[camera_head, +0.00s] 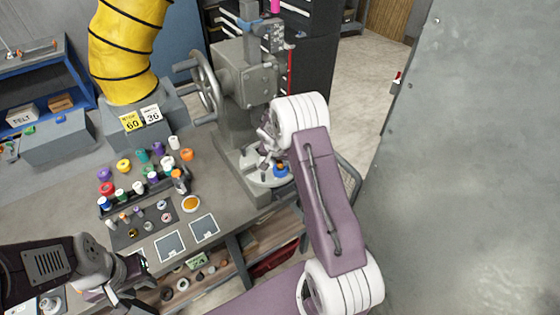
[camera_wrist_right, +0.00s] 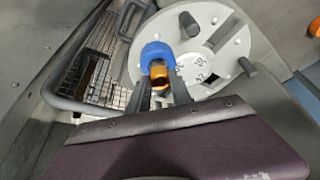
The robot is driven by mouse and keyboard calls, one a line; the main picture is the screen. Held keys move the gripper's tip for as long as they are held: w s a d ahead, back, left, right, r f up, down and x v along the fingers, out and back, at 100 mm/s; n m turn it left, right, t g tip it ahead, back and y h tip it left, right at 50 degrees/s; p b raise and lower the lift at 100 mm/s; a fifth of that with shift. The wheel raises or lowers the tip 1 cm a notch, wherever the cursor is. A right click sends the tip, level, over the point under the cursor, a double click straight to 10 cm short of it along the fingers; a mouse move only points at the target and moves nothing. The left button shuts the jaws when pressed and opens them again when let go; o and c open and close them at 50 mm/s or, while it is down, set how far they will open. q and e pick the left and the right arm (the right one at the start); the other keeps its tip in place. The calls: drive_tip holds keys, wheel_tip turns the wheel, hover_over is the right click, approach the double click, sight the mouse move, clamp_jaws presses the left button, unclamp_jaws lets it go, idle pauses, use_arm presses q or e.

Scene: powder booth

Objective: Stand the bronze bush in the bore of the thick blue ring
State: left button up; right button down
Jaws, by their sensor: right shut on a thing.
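The thick blue ring (camera_wrist_right: 157,50) is at the round grey plate of the press, and it also shows in the head view (camera_head: 281,171). The bronze bush (camera_wrist_right: 160,74) shows orange-brown between the fingertips of my right gripper (camera_wrist_right: 162,90), which is shut on it. The blue ring curves round the far side of the bush; I cannot tell whether the bush is inside the bore or just above it. In the head view my right arm hides most of this gripper. My left gripper (camera_head: 122,287) is over the bench's front edge, away from both, its fingers unclear.
The round plate (camera_wrist_right: 205,75) carries upright grey pegs and has slots. The grey press (camera_head: 245,85) with its handwheel stands behind. Several coloured caps and rings fill a dark rack (camera_head: 150,190) on the bench to the left. A grey cabinet wall (camera_head: 460,160) is at right.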

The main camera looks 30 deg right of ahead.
drive_tip(key=shift+f+b, duration=0.85)
drive_tip(key=shift+b, duration=0.3)
idle(0.4)
drive_tip(key=c, duration=1.1)
unclamp_jaws()
drive_tip(key=b+v, duration=0.2)
drive_tip(key=v, duration=0.7)
drive_tip(key=shift+b, duration=0.35)
